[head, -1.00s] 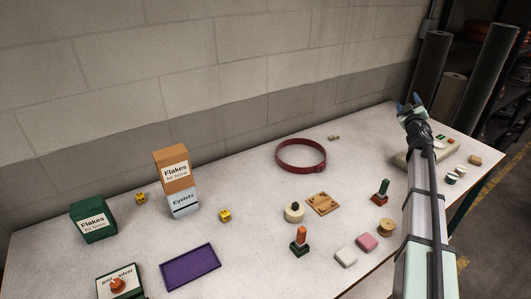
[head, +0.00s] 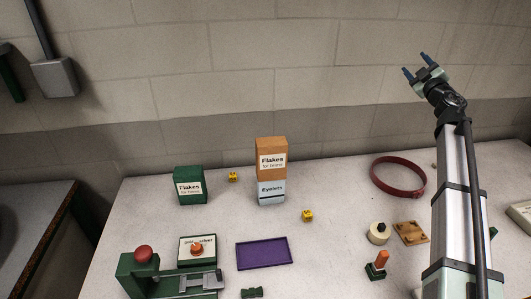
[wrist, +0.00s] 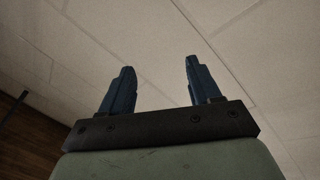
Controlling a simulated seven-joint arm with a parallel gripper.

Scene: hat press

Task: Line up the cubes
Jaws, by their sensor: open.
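One small yellow cube (head: 233,177) with dark marks sits on the table between the green box and the box stack. Another yellow cube (head: 307,216) sits in front and to the right of the stack. The two cubes are well apart. My gripper (head: 415,65) is raised high at the right, far from both cubes, in front of the wall. Its blue fingers are open and empty. In the wrist view, the spread fingers (wrist: 158,66) have only pale surface panels beyond them, and no cube is in sight there.
A green box (head: 190,186) stands at the left. An orange box (head: 271,157) is stacked on a pale blue box (head: 271,191). A purple tray (head: 264,253) lies in front. A green press (head: 140,270) is front left. A red ring (head: 398,177) lies back right.

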